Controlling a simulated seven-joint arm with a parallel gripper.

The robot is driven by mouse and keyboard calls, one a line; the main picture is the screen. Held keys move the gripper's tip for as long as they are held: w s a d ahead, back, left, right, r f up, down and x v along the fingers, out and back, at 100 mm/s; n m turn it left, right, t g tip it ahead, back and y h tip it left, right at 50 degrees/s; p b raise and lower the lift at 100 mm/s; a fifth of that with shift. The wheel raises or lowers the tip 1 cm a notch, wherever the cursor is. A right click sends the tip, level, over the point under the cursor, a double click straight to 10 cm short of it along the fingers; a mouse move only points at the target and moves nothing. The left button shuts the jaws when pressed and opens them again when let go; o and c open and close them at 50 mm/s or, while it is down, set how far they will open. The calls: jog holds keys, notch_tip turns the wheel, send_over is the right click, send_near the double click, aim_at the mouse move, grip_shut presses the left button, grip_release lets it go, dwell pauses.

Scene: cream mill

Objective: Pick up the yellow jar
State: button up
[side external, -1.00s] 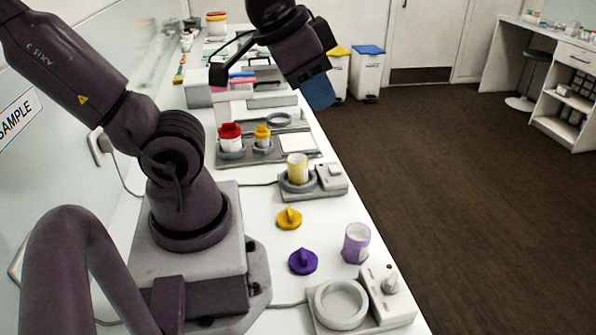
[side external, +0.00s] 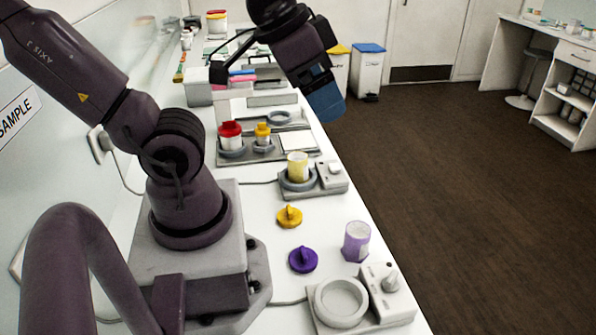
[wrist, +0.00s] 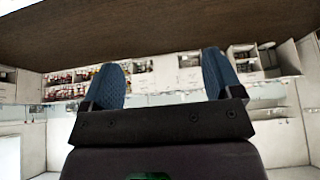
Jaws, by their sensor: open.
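A yellow jar (side external: 298,168) with no lid on it stands upright in the ring of a small grey device on the white bench. A smaller jar with a yellow lid (side external: 262,136) stands farther back. My gripper (side external: 326,104) is in the air above and to the right of the yellow jar in the side view, well apart from it. In the wrist view my gripper (wrist: 162,80) shows two blue fingers spread wide with nothing between them. The wrist view shows shelves and no yellow jar.
A yellow lid (side external: 289,217) and a purple lid (side external: 303,260) lie on the bench. A purple jar (side external: 356,242) stands near the bench's right edge. An empty ring device (side external: 341,304) is in front. A red-lidded jar (side external: 230,136) stands at the back.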

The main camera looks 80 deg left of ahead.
jog(key=w+a+f+n+g, duration=0.2)
jog(key=a+f+n+g, duration=0.15)
jog(key=a+f, duration=0.35)
jog(key=n+y, duration=0.4)
jog(key=n, duration=0.6)
send_over(299, 163)
jog(key=s+d, duration=0.1)
jog(key=s, duration=0.1)
notch_tip(299, 163, down, 12)
jog(key=shift+w+x, duration=0.15)
jog(key=shift+x, duration=1.7)
jog(key=shift+w+x, duration=0.2)
jog(key=shift+x, duration=4.2)
jog(key=shift+s, duration=0.15)
jog(key=c, duration=1.1)
